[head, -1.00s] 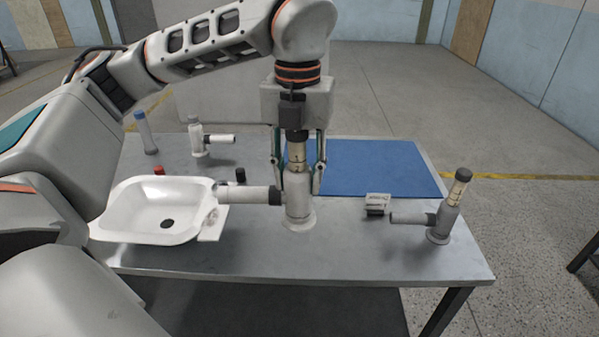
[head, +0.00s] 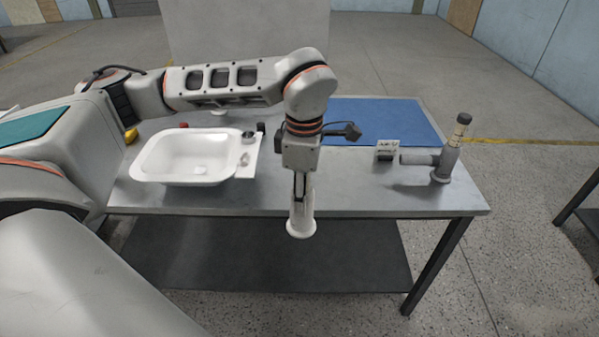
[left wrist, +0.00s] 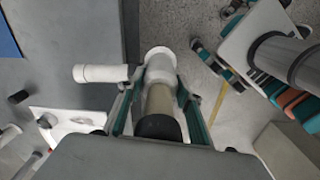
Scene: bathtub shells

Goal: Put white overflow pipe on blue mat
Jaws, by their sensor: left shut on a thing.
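The white overflow pipe (head: 301,224) hangs roughly upright under my left gripper (head: 301,190), its round base in front of the table's front edge in the head view. The left wrist view shows my left gripper (left wrist: 160,88) shut around its beige neck, with a dark cap near the camera. There the pipe's white side arm (left wrist: 100,73) points left, over the table edge; in the head view that arm is hidden. The blue mat (head: 385,122) lies flat at the table's back right, its left part behind my arm. My right gripper is not in view.
A white basin (head: 165,172) stands on the table's left. A greyer pipe (head: 441,168) with a side arm stands at the right, beside a small box (head: 386,150). The visible mat surface is clear.

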